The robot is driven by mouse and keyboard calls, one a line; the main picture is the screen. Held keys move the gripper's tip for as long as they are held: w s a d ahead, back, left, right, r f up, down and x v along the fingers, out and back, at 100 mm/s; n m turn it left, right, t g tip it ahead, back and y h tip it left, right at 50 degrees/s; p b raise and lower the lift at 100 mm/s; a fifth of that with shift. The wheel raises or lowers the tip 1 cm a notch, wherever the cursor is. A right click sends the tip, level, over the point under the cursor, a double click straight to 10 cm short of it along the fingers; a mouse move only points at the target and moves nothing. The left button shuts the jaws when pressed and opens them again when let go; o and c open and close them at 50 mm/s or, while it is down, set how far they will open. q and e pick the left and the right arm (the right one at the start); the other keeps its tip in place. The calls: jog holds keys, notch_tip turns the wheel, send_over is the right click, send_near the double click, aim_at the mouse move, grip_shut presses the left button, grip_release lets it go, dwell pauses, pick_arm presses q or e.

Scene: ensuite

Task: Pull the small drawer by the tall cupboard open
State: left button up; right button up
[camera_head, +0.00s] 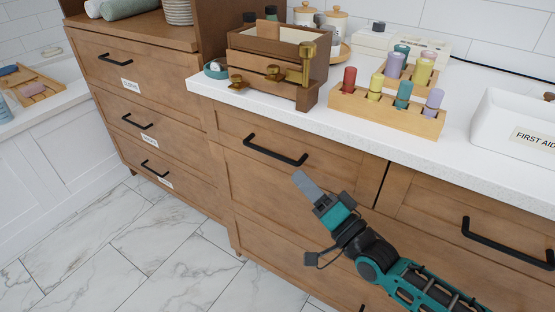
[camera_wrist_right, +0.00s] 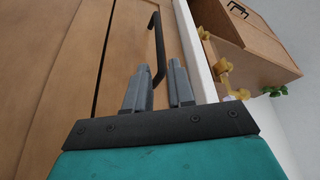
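The small drawer (camera_head: 233,127) by the tall cupboard is a wooden front under the white counter, and it looks closed. Its black bar handle (camera_head: 275,151) also shows in the right wrist view (camera_wrist_right: 157,48). My right gripper (camera_head: 304,182) is just below the handle's right end in the head view. In the right wrist view its two grey fingers (camera_wrist_right: 160,82) are apart with nothing held. The handle runs just beyond the gap between their tips; whether it touches a finger I cannot tell. My left gripper is not in view.
The tall cupboard (camera_head: 215,30) stands left, with labelled drawers (camera_head: 130,85) beside it. The counter (camera_head: 380,140) carries a wooden box (camera_head: 270,65), a rack of coloured bottles (camera_head: 390,112) and a first aid box (camera_head: 510,120). Another handled front (camera_head: 430,200) is at right. Marble floor (camera_head: 160,240) is clear.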

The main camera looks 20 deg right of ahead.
aim_at(280, 156)
jog(key=b+x, duration=0.1)
jog(key=x, duration=0.7)
jog(key=shift+w+a+r, duration=0.1)
jog(key=shift+w+a, duration=0.05)
jog(key=shift+w, duration=0.1)
jog(key=shift+c, duration=0.3)
grip_shut()
